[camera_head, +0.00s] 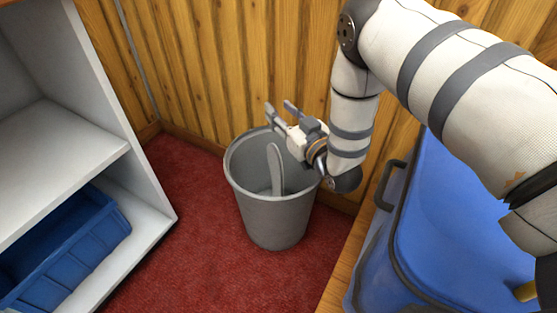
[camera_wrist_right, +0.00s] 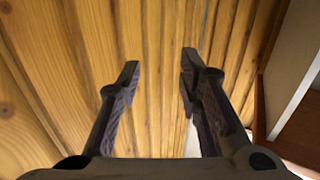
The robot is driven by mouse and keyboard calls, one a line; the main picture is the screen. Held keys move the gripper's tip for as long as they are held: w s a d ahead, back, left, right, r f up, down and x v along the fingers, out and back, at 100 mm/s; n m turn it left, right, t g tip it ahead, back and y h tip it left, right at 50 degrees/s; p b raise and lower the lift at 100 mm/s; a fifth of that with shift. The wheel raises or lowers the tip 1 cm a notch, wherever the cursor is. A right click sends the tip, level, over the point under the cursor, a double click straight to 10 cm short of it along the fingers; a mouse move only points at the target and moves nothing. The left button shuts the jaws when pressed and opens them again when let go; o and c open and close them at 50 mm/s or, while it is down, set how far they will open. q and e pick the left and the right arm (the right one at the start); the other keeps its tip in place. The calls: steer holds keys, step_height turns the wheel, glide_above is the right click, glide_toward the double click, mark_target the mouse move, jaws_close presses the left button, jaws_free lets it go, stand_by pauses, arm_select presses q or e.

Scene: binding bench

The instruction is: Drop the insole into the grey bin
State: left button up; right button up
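The grey bin (camera_head: 277,219) stands on the red carpet near the wooden wall. The light grey insole (camera_head: 275,168) is inside the bin, standing steeply against its inner side, with its upper end near rim height. My right gripper (camera_head: 278,111) is above the bin's back rim, its fingers spread apart and empty. The right wrist view shows the same open gripper (camera_wrist_right: 160,75) with nothing between its fingertips. The insole appears apart from the gripper. My left gripper is not in view.
A white shelf unit (camera_head: 75,143) with a blue crate (camera_head: 65,250) stands at the left. A large blue container (camera_head: 455,225) with a dark handle is at the right. The wooden wall (camera_head: 200,60) is close behind the bin. Red carpet lies clear between shelf and bin.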

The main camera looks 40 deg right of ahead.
step_height(320, 180, up, 10)
steer(key=shift+f, duration=0.25)
